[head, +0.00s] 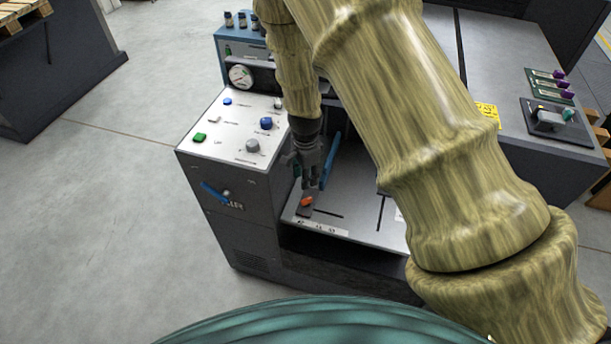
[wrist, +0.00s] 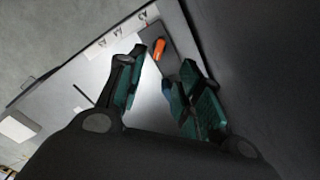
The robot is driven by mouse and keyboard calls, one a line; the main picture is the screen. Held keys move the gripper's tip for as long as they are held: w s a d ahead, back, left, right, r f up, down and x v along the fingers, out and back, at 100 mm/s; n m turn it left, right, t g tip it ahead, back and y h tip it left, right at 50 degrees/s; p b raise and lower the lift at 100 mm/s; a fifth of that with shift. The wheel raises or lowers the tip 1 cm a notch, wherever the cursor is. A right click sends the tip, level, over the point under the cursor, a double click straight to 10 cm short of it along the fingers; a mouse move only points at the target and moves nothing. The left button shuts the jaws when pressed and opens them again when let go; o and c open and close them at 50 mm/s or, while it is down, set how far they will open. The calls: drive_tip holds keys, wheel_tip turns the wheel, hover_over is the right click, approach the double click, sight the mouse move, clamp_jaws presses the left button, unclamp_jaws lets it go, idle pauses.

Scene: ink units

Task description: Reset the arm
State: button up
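My gripper (head: 306,168) hangs in the head view over the recessed bay of a grey machine (head: 235,225). Its fingers point down, just above and behind a small orange switch (head: 306,201). In the wrist view the two green-padded fingers of my gripper (wrist: 160,92) stand apart with nothing between them. The orange switch (wrist: 159,49) shows beyond the fingertips, on a dark base near the bay's front edge, apart from the fingers. My arm crosses the head view and hides part of the bay and the machine's middle.
Left of my gripper is a white control panel (head: 225,145) with blue, green and grey buttons. A blue bar (head: 331,160) stands close beside my gripper. A gauge (head: 240,76) is behind. Open floor (head: 90,220) lies left.

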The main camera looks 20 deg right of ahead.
drive_tip(key=s+d+f+n+h, duration=0.1)
drive_tip(key=s+d+f+n, duration=0.15)
drive_tip(key=s+f, duration=0.4)
drive_tip(key=s+d+f+n, duration=0.2)
drive_tip(key=s+f+n, duration=0.15)
drive_tip(key=s, duration=0.65)
drive_tip(key=s+d+f+n+h, duration=0.1)
drive_tip(key=s+d+f+n, duration=0.25)
drive_tip(key=s, duration=0.55)
drive_tip(key=s+a+n+y, duration=0.1)
drive_tip(key=s+a+n, duration=0.1)
drive_tip(key=s, duration=0.3)
drive_tip(key=s+a+f+n+y, duration=0.1)
drive_tip(key=s+n, duration=0.3)
drive_tip(key=s, duration=0.2)
drive_tip(key=shift+a+f, duration=0.25)
drive_tip(key=shift+a, duration=0.15)
